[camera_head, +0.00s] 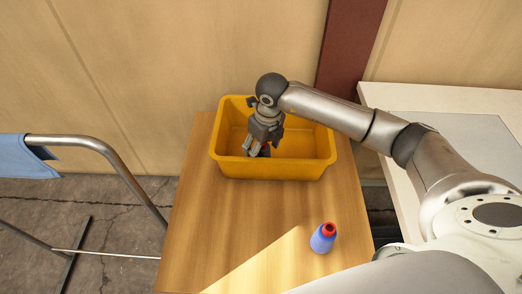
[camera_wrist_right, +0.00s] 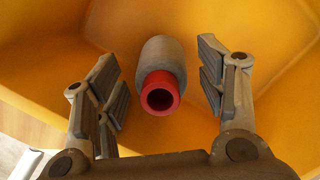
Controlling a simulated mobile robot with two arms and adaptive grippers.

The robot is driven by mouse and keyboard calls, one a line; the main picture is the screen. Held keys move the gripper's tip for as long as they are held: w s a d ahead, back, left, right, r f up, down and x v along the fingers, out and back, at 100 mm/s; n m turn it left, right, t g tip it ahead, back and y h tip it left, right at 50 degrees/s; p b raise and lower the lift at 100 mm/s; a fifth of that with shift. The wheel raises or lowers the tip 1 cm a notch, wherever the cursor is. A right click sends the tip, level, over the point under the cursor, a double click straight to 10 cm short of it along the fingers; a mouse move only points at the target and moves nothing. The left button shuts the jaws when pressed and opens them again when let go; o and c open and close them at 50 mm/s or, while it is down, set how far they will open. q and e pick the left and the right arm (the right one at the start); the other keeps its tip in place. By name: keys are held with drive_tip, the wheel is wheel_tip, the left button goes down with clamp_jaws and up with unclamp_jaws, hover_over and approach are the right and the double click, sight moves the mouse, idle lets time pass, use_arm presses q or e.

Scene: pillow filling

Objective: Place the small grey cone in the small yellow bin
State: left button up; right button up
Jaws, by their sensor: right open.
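The small yellow bin (camera_head: 300,171) stands on the wooden table, and its inside fills most of the right wrist view (camera_wrist_right: 270,30). The small grey cone (camera_wrist_right: 160,57) with a red, hollow tip is inside the bin; in the head view it is mostly hidden by my gripper. My right gripper (camera_head: 254,150) reaches down into the bin. In the right wrist view the right gripper (camera_wrist_right: 163,90) is open, with one finger on each side of the cone and a gap on both sides. My left gripper is not in view.
A white table (camera_head: 440,98) is at the right. The wall is close behind the bin.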

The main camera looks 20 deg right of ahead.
drive_tip(key=r, duration=0.3)
drive_tip(key=s+r+b, duration=0.1)
drive_tip(key=r, duration=0.5)
drive_tip(key=shift+s+d+r, duration=0.15)
drive_tip(key=shift+s+d, duration=0.05)
drive_tip(key=shift+d, duration=0.05)
